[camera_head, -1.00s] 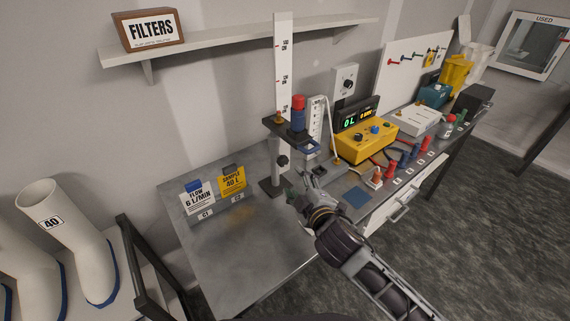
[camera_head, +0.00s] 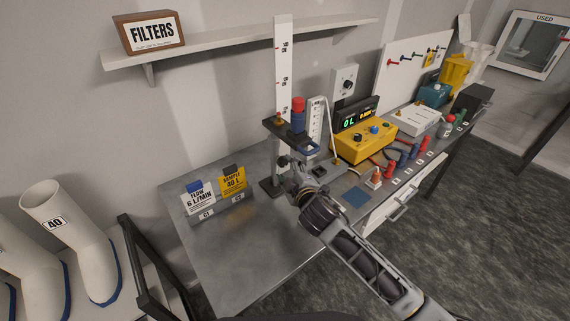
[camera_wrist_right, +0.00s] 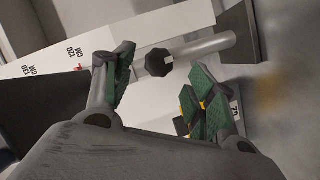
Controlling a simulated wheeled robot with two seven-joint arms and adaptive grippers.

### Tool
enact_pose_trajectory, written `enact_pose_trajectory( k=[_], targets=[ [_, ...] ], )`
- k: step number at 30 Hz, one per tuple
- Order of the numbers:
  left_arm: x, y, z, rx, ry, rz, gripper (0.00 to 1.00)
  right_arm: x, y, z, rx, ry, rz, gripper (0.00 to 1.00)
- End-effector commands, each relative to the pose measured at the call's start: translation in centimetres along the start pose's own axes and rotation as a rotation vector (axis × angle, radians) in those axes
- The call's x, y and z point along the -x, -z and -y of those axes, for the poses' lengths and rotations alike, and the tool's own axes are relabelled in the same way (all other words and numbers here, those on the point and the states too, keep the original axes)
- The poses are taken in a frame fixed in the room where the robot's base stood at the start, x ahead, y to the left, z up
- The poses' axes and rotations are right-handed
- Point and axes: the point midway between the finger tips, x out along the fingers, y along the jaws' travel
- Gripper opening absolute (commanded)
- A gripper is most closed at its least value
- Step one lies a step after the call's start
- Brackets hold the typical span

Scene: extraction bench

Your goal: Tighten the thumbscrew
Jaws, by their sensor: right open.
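My right gripper (camera_head: 292,175) is beside the post, close to the knob. In the wrist view my right gripper (camera_wrist_right: 162,88) is open, with green-padded fingers to either side of the knob. The knob appears beyond the fingertips, and I see no contact. My left gripper is not in view.
The white scale (camera_head: 283,70) rises above the stand. A yellow meter box (camera_head: 362,146), a blue square (camera_head: 356,197) and several red and blue fittings lie to the right. Two cards, one blue and white (camera_head: 198,197) and one yellow (camera_head: 232,181), stand left. The front bench is clear.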

Motion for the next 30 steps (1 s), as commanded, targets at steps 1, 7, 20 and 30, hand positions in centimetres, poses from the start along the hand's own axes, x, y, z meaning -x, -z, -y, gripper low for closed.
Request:
enact_pose_trajectory(
  k=[1, 7, 20, 30],
  targets=[
    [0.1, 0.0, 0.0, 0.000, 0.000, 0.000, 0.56, -0.5, 0.1, -0.1, 0.000, -0.001, 0.000, 0.56],
    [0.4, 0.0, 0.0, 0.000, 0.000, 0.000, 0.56, -2.2, 0.1, -0.1, 0.000, -0.001, 0.000, 0.56],
    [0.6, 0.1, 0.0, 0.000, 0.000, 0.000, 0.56, -4.2, 0.0, -0.1, 0.001, 0.000, -0.001, 0.56],
    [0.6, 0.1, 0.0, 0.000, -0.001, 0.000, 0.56, -4.3, 0.0, 0.0, 0.001, 0.000, -0.001, 0.50]
  ],
)
